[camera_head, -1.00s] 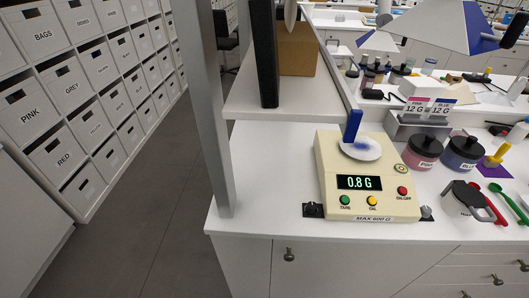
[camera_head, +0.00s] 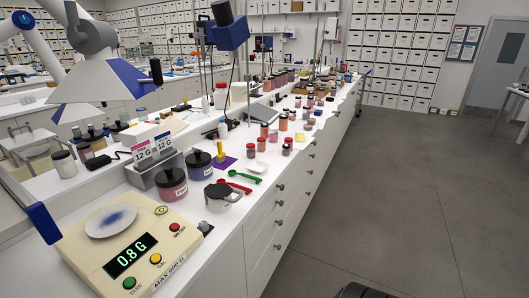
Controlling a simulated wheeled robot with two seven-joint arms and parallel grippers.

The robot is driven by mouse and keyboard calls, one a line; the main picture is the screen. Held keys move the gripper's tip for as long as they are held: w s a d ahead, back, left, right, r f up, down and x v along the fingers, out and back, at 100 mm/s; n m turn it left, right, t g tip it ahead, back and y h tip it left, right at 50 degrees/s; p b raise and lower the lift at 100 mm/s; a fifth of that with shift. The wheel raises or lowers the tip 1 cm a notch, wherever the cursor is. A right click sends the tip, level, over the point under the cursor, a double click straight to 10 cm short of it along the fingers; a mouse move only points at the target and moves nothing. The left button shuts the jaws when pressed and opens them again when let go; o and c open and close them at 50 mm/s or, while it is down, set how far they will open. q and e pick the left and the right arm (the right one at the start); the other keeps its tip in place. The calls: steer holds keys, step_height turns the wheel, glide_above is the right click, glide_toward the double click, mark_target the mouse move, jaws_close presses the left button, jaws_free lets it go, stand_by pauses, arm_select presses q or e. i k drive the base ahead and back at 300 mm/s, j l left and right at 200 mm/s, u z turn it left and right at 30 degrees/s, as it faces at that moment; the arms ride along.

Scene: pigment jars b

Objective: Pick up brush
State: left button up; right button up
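I cannot make out a brush for certain. A small upright yellow object (camera_head: 220,151), which may be a brush, stands on a purple square (camera_head: 226,164) beyond the pink and blue jars. A red spoon (camera_head: 234,187) and a green spoon (camera_head: 245,177) lie nearer, by a grey lidded pot (camera_head: 223,196).
A cream scale (camera_head: 152,276) reading 0.8 G is near left, with a blue-smeared dish (camera_head: 112,219). A pink jar (camera_head: 171,185) and blue jar (camera_head: 199,170) stand behind it. Several small jars line the white counter (camera_head: 236,236). The floor (camera_head: 400,200) at right is open.

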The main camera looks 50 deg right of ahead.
mark_target(220, 157)
steer(key=z, duration=1.3)
